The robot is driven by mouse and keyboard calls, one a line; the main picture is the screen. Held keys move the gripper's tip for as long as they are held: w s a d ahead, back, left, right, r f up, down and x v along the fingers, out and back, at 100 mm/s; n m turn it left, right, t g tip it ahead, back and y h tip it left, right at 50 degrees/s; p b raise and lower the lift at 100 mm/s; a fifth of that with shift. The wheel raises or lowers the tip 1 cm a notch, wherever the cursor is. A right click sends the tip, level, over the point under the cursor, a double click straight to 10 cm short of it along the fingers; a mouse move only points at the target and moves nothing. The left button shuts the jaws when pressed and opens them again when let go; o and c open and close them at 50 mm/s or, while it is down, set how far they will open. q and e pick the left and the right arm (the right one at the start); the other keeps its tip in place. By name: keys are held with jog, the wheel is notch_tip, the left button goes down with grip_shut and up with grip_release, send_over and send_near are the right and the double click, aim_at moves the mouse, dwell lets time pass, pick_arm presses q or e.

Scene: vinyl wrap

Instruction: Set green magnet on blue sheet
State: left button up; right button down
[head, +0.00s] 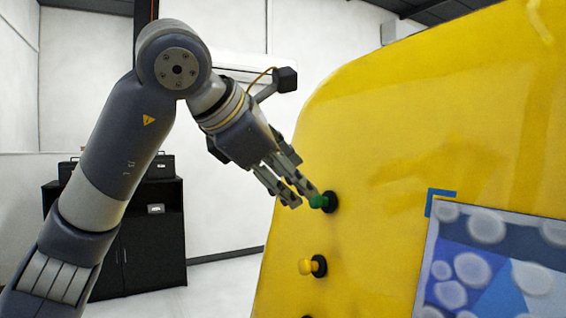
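The green magnet (319,202) has a black base and sits on the yellow curved panel (400,150), near its left edge. My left gripper (304,199) is just left of the green magnet, with its fingertips close to the knob. The two fingers look apart with a narrow gap. I cannot tell whether a fingertip touches the knob. The blue sheet (462,262), printed with pale round shapes, lies on the panel at the lower right and is cut off by the picture edge. My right gripper is not in view.
A yellow magnet (307,267) with a black base sits on the panel below the green one. A blue corner mark (432,197) is at the sheet's upper left. A black cabinet (150,240) stands behind my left arm. The panel between magnets and sheet is clear.

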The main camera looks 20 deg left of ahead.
aim_at(313, 199)
pick_arm(q)
jog(key=p+x, duration=0.1)
jog(key=x, duration=0.5)
jog(key=shift+w+p, duration=0.3)
jog(key=shift+p, duration=0.05)
jog(key=shift+x, duration=0.85)
jog(key=shift+f, duration=0.15)
jog(key=shift+s, duration=0.1)
jog(key=c, duration=1.1)
grip_shut()
jog(key=shift+s+a, duration=0.1)
